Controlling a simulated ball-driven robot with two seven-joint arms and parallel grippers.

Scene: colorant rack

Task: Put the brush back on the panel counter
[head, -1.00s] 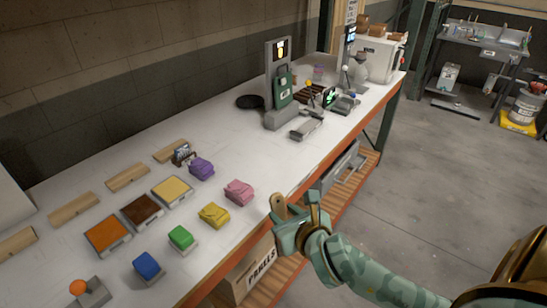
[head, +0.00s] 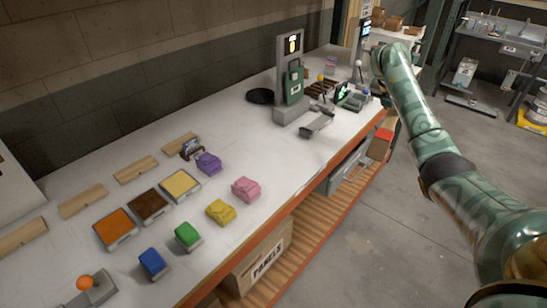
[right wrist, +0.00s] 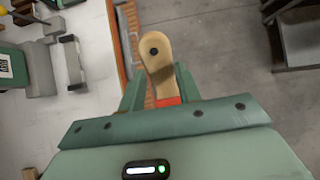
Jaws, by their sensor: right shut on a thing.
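The brush (right wrist: 157,58) shows in the right wrist view as a pale wooden handle with a dark hole and a red band. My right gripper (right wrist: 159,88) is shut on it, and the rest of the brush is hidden. In the head view the end of my right arm (head: 384,62) is near the far right edge of the white counter (head: 245,145); the brush cannot be made out there. Orange, brown and yellow panels (head: 180,184) lie on the near part of the counter. My left gripper is not in view.
A grey device with a green front (head: 291,84), a scale-like tray (head: 317,124) and small tools stand farther along. A panels box (head: 262,260) sits on the lower shelf. The counter's middle is clear.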

